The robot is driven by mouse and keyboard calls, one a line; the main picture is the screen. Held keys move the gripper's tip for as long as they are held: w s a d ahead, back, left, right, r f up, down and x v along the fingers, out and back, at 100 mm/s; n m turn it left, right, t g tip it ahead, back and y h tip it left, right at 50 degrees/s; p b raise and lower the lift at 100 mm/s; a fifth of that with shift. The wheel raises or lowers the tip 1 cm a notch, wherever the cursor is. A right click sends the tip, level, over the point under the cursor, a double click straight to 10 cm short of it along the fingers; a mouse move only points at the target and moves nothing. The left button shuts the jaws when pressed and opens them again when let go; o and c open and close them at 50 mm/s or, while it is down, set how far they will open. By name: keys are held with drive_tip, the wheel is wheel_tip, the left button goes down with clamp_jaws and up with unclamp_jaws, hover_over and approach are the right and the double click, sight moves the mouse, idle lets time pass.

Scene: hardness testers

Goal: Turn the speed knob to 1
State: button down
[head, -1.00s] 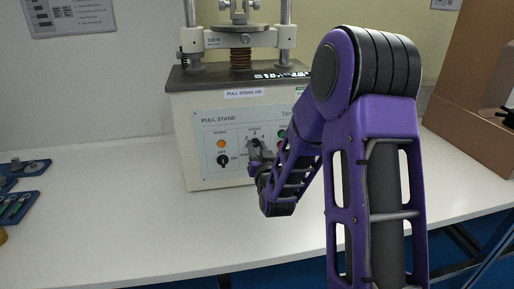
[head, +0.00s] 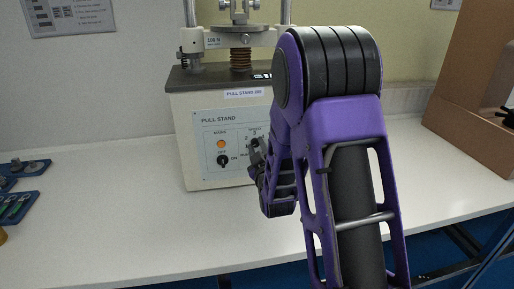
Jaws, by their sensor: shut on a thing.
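The pull stand (head: 203,170) is a cream machine with a light blue front panel, standing on the white bench. On the panel I see an orange lamp (head: 221,144) and a black on/off knob (head: 223,161). The speed scale (head: 253,130) shows at the panel's middle, with the figures 2 and 3 readable. My gripper (head: 256,146) is at the panel just below these figures, shut on the speed knob. The knob itself is mostly hidden by the gripper, so its pointer cannot be read. My purple arm covers the right part of the panel.
The white bench (head: 120,215) is clear in front and to the left of the stand. Blue trays (head: 18,207) with small parts lie at the far left. A brown box-like cabinet (head: 470,100) stands at the right. Steel columns rise from the stand's top.

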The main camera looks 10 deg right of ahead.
drive_tip(key=shift+r+n, duration=0.15)
drive_tip(key=shift+n, duration=0.35)
drive_tip(key=c, duration=0.6)
unclamp_jaws()
